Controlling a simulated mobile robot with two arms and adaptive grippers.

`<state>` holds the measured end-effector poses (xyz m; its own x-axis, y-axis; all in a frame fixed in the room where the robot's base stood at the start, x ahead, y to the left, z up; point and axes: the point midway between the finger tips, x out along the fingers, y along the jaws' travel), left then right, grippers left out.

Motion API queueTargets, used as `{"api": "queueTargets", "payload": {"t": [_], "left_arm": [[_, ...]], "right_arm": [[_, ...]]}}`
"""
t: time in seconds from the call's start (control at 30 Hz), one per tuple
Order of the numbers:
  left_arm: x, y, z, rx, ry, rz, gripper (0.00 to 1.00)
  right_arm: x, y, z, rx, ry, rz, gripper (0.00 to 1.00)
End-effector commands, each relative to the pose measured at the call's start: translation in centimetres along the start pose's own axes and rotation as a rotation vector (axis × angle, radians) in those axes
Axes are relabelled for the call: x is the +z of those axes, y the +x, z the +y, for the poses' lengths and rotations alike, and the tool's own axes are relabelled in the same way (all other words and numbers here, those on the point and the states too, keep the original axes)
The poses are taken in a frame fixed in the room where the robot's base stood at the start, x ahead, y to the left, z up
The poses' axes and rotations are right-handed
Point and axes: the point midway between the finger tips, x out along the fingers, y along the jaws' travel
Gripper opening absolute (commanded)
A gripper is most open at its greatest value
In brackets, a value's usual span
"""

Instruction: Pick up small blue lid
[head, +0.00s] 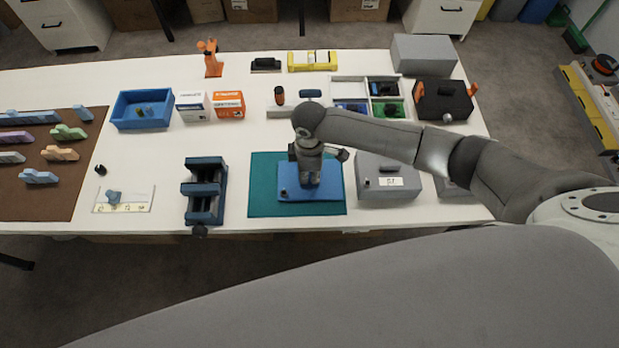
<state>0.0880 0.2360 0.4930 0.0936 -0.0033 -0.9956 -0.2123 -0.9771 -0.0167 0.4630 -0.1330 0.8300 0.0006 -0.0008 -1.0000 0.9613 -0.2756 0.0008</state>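My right gripper (309,176) points down over a flat blue piece (325,192) on a green mat (262,205) at the front middle of the table. The gripper's body hides its fingertips, so I cannot tell whether it touches or holds anything. The blue piece looks like a plate or lid, with small dark spots at its left end. A smaller dark blue flat piece (311,93) lies farther back; I cannot tell which of the two is the small blue lid. My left gripper is not in view.
A dark blue vise (205,190) stands left of the mat, and a grey box (388,178) with a white label stands to its right. A blue bin (142,120), small cartons (228,105) and a divided tray (350,92) stand behind.

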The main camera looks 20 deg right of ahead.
Motion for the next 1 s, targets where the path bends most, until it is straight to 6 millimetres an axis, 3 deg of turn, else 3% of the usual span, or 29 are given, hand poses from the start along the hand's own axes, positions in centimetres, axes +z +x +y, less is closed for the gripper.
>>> {"api": "queueTargets", "payload": {"t": [0.57, 0.73, 1.0], "left_arm": [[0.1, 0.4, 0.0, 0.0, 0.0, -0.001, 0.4], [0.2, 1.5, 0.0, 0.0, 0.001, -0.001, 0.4], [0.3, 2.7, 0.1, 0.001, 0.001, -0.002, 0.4]], "right_arm": [[-0.1, -0.8, 0.1, 0.001, 0.0, 0.002, 0.0], [-0.1, -3.1, 0.2, 0.005, -0.001, 0.004, 0.0], [-4.9, -9.4, -3.5, 0.002, -0.008, 0.008, 0.0]]}}
